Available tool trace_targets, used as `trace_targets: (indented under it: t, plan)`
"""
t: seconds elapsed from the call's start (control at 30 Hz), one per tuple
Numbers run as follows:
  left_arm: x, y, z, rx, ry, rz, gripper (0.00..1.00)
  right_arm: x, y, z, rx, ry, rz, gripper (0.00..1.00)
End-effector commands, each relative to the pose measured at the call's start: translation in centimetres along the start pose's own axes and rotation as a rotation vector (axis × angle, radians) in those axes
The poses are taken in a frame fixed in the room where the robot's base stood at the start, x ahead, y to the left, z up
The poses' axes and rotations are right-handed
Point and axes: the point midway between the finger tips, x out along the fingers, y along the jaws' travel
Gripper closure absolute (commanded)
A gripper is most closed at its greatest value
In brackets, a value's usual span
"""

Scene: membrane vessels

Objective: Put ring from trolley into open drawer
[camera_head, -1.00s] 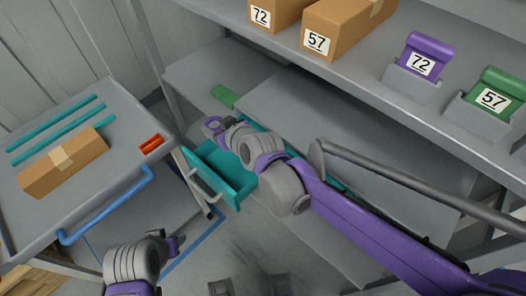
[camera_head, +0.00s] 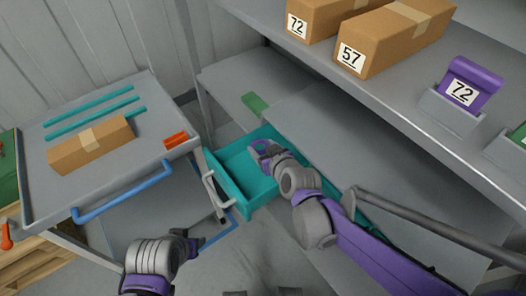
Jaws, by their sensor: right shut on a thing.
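The open teal drawer (camera_head: 222,163) sticks out below the grey shelf in the middle of the view. My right gripper (camera_head: 264,151) is over the drawer, near its far right side, and is shut on a small purple ring (camera_head: 258,144). The ring is partly hidden by the fingers. I cannot tell how high it is above the drawer floor. My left gripper (camera_head: 205,241) is low in the view, below the trolley (camera_head: 50,196) and apart from it; its jaw opening is unclear.
On the trolley lie a taped cardboard box (camera_head: 75,153), teal strips (camera_head: 95,121) and a small orange-red tray (camera_head: 176,140). A green piece (camera_head: 254,103) lies on the shelf behind the drawer. Boxes and numbered holders stand on the upper shelf.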

Motion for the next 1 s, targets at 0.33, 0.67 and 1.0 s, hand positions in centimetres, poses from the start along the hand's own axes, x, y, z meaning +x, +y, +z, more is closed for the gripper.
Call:
trace_targets:
  t: [0.33,0.67,1.0]
  plan:
    - [0.3,0.0,0.1,0.000,-0.001,0.000,0.50,0.6,0.0,1.1,0.000,0.000,0.000,0.85]
    - [1.0,0.0,0.5,0.000,-0.004,0.000,0.50,1.1,0.0,1.9,0.001,0.000,0.000,0.85]
    - [1.2,0.0,0.6,0.000,-0.004,0.000,0.50,1.1,0.0,2.1,0.001,0.000,0.000,0.10]
